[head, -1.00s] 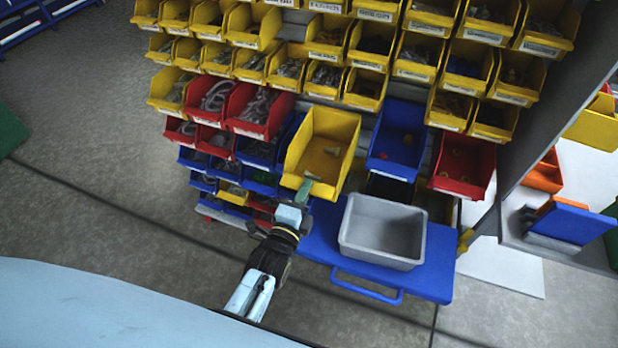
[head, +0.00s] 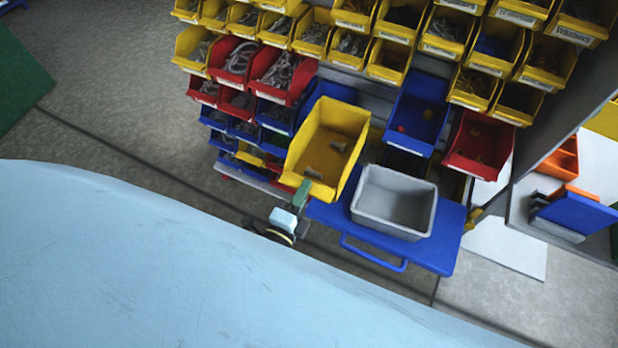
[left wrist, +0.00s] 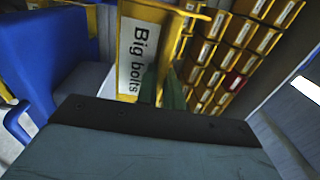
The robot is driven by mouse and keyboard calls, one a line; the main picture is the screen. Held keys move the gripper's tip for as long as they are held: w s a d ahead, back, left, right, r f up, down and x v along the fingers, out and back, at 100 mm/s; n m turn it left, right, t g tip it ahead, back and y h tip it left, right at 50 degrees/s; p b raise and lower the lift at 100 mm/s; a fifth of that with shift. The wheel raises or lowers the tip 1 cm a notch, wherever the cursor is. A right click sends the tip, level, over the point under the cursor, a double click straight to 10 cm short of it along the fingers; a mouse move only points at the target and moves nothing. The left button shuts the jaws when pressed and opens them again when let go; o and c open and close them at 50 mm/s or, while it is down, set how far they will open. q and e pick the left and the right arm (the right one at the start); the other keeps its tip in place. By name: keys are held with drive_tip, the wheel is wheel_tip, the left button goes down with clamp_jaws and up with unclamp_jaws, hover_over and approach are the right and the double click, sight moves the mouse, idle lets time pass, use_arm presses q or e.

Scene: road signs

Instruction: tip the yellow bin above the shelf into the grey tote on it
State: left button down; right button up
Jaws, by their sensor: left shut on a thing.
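The large yellow bin (head: 325,150) is held by my left gripper (head: 302,194), whose green fingers are shut on its near edge. A few small grey pieces lie inside it. In the left wrist view the bin (left wrist: 150,50) shows a "Big bolts" label close in front of the fingers (left wrist: 165,90). The grey tote (head: 395,202) looks empty and stands on the blue shelf (head: 440,243). In the head view the bin is left of the tote, with its right side close to the tote's left rim; I cannot tell whether they touch. My right gripper is not in view.
A rack of yellow bins (head: 440,45), red bins (head: 478,145) and blue bins (head: 417,112) rises behind the shelf. A grey upright panel (head: 560,110) stands to the right. Open floor (head: 110,130) lies to the left.

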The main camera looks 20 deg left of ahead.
use_arm(q)
drive_tip(key=shift+s+r+p, duration=0.1)
drive_tip(key=shift+s+p, duration=0.4)
drive_tip(key=shift+s, duration=2)
